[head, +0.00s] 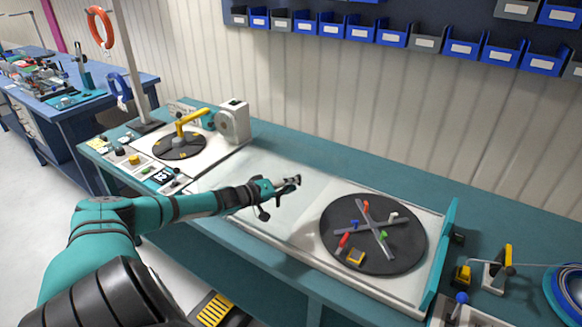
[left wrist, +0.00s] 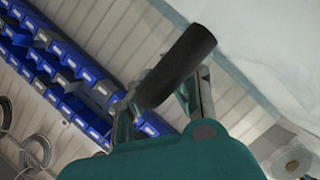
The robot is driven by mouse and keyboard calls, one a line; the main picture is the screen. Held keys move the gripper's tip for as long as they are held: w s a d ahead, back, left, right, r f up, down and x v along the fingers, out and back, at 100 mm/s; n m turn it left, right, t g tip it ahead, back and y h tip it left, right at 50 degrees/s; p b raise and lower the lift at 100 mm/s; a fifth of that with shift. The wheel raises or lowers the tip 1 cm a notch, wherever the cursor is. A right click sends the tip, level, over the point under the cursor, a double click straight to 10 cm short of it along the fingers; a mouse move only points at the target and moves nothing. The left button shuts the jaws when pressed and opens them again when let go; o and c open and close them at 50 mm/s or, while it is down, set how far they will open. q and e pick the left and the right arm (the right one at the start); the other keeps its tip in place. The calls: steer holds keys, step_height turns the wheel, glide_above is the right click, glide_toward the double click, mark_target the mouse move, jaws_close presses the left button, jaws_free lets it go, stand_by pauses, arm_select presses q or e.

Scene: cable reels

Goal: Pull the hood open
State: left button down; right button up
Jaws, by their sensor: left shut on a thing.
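The hood looks like a pale, see-through panel (head: 311,205) in the middle of the bench, between the two round discs. Its pale sheet (left wrist: 270,45) also fills the upper right of the left wrist view. My left gripper (head: 289,185) reaches in from the left over the panel. In the left wrist view, my left gripper (left wrist: 170,82) is shut on a black cylindrical handle (left wrist: 182,62), which lies slanted across the fingers. How the handle joins the hood is hidden. My right gripper is not in view.
The right turntable (head: 400,255) carries a grey cross with coloured clamps and lies uncovered. A left disc with a yellow arm (head: 190,122) and a white reel (head: 234,122) stand beyond my arm. Blue bins (head: 392,34) hang on the wall. Small tools (head: 497,270) stand at the right.

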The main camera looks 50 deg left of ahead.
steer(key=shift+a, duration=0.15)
arm_select(q)
steer(key=c, duration=1.6)
jaws_free()
steer(key=shift+c, duration=0.2)
steer(key=shift+o, duration=0.2)
steer(key=shift+w, duration=0.15)
steer(key=shift+s, duration=0.65)
steer(key=shift+v, duration=5.3)
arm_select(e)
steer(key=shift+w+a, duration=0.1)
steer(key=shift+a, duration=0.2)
arm_select(q)
steer(key=shift+r, duration=0.15)
